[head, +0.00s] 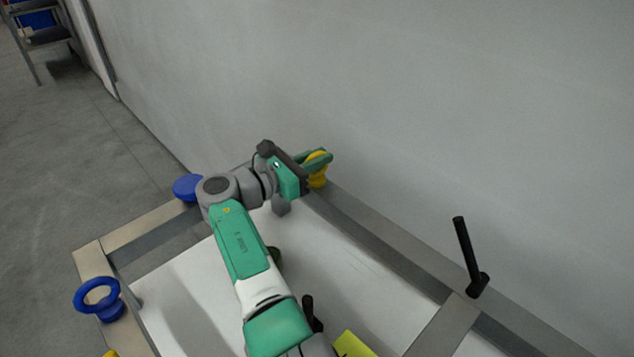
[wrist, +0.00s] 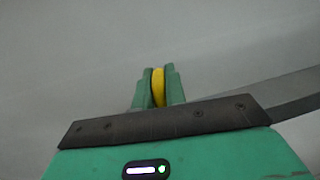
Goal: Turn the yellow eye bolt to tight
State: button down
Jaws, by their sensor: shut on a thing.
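The yellow eye bolt (head: 317,178) stands at the far corner of the grey metal frame, close to the wall. My gripper (head: 322,158) reaches it from the left and is shut on its ring. In the wrist view the ring (wrist: 158,87) shows edge-on as a yellow strip between the two green fingers (wrist: 159,85). The lower part of the bolt is hidden in the wrist view. How far the bolt is screwed in cannot be told.
A blue eye bolt (head: 99,297) stands at the frame's left corner. Another blue part (head: 187,187) sits behind my arm. A black handle (head: 468,258) rises from the right rail. The grey wall (head: 430,110) runs close behind the frame (head: 385,245).

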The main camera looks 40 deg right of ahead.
jog(key=f+g+b, duration=0.1)
jog(key=b, duration=0.2)
jog(key=shift+f+b, duration=0.15)
jog(key=shift+b, duration=0.25)
jog(key=shift+r+m+b, duration=0.4)
jog(key=shift+r+b, duration=0.05)
jog(key=shift+b, duration=0.2)
jog(key=c, duration=1.4)
grip_release()
jog(key=shift+r, duration=0.1)
jog(key=shift+c, duration=0.2)
jog(key=shift+a+r, duration=0.1)
jog(key=w+a+p, duration=0.1)
jog(key=a+p, duration=0.2)
jog(key=a, duration=0.4)
jog(key=shift+w, duration=0.15)
